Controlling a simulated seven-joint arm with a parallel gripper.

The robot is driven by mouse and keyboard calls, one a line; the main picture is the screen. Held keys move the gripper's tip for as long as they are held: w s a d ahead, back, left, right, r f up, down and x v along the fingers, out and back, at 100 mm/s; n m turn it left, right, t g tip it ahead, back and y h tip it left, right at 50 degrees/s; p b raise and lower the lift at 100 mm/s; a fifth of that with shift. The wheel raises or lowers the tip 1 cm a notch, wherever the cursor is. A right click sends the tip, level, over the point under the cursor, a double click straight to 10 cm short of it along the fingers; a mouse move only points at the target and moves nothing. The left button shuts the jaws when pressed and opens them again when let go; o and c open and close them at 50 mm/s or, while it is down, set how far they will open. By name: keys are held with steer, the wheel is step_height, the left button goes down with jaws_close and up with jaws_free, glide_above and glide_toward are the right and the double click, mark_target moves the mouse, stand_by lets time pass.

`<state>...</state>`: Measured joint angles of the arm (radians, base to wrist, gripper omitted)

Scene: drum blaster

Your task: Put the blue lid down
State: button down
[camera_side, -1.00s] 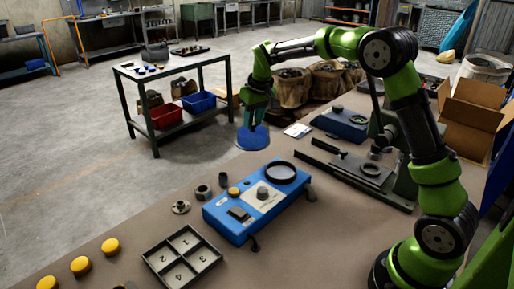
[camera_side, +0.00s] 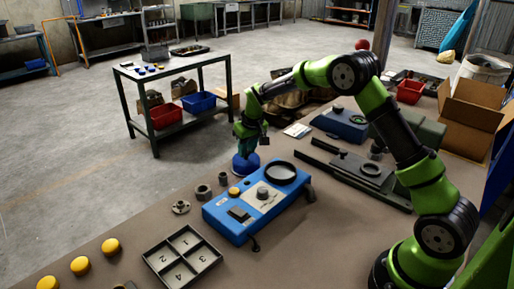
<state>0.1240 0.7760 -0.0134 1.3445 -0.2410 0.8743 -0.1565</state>
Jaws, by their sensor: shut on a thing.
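The blue lid (camera_side: 246,167) is a round blue disc behind the blue device, near the far edge of the brown bench (camera_side: 120,228). My gripper (camera_side: 246,153) points down from above and is shut on the lid's upper side. The lid is low, close to the bench top; I cannot tell whether it touches. The fingers partly hide the lid's middle.
The blue device (camera_side: 257,202) with a black ring stands just in front of the lid. A numbered tray (camera_side: 182,257) and several yellow caps (camera_side: 110,246) lie at the front left. A black fixture (camera_side: 360,175) stands to the right.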

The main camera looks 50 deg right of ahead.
steer(key=shift+f, duration=0.15)
steer(key=c, duration=0.9)
jaws_free()
steer(key=shift+o, duration=0.2)
